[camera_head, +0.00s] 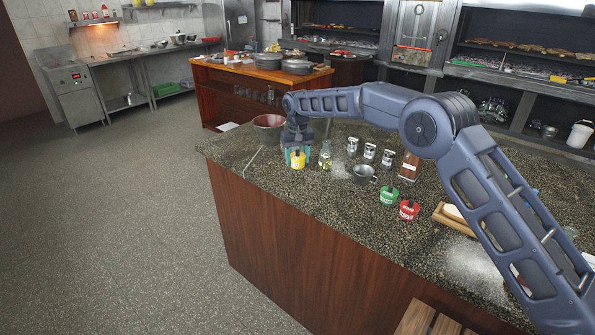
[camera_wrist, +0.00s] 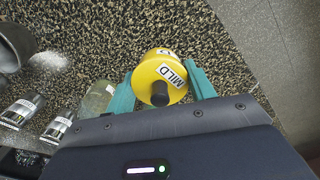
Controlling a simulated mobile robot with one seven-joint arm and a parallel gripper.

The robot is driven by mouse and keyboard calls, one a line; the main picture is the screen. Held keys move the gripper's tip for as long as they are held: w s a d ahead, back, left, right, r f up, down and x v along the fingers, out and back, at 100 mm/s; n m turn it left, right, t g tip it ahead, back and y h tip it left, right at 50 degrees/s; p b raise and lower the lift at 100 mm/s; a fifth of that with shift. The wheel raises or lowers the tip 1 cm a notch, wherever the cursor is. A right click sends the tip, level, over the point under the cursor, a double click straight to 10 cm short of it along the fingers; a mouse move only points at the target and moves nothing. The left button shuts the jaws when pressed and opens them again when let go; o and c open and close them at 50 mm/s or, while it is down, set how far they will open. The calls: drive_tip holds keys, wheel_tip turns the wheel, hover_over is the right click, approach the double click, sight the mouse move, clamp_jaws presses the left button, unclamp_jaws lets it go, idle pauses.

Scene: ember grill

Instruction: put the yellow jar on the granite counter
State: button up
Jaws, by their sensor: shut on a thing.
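The yellow jar (camera_head: 298,160), labelled MILD, is at the far left part of the granite counter (camera_head: 262,196). It also shows in the wrist view (camera_wrist: 152,68), with its dark knob facing the camera. My gripper (camera_head: 297,152) is shut on the jar, with a teal finger on each side of it. The jar is over the speckled granite top (camera_wrist: 125,25), near the counter's edge. I cannot tell whether its base touches the stone or is slightly above it.
A glass bottle (camera_head: 325,156) stands close beside the jar. Silver shakers (camera_head: 352,146), a metal mug (camera_head: 364,174), a green jar (camera_head: 389,196) and a red jar (camera_head: 408,210) stand to the right. The front-left counter is mostly clear.

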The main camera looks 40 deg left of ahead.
drive_tip(key=shift+f, duration=2.9)
drive_tip(key=shift+f, duration=0.1)
drive_tip(key=o, duration=1.1)
wheel_tip(320, 180, up, 12)
drive_tip(key=shift+r, duration=0.1)
